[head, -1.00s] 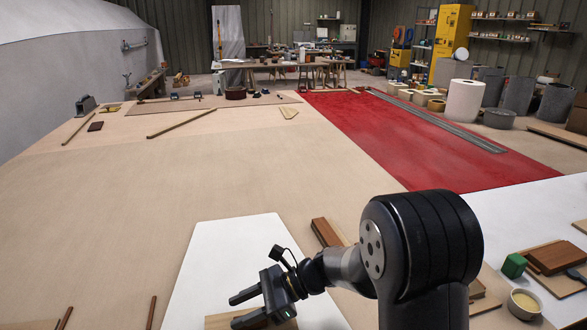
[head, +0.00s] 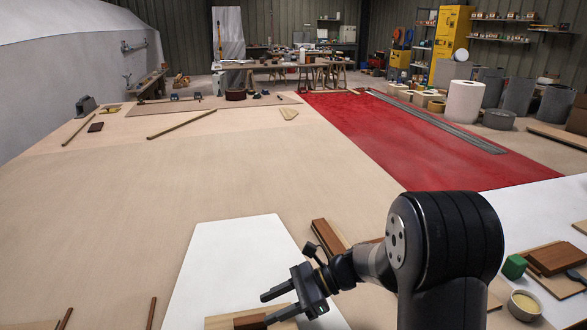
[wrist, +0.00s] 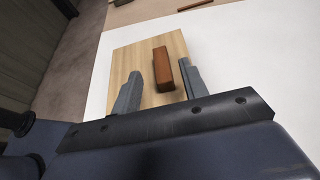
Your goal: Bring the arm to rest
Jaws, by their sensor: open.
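My gripper (head: 288,306) is at the lower middle of the head view, above the white sheet (head: 215,260). Its two fingers are apart with nothing between them that they touch. A reddish-brown wood block (head: 250,323) lies on a pale wood board (head: 222,322) on the sheet, partly cut off by the lower edge and partly behind the gripper. In the wrist view (wrist: 155,90) the fingers stand apart, and the block (wrist: 162,68) on the board (wrist: 133,54) shows beyond them.
A brown wood piece (head: 326,238) lies at the sheet's right edge. The wide tan surface (head: 130,210) to the left is mostly clear.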

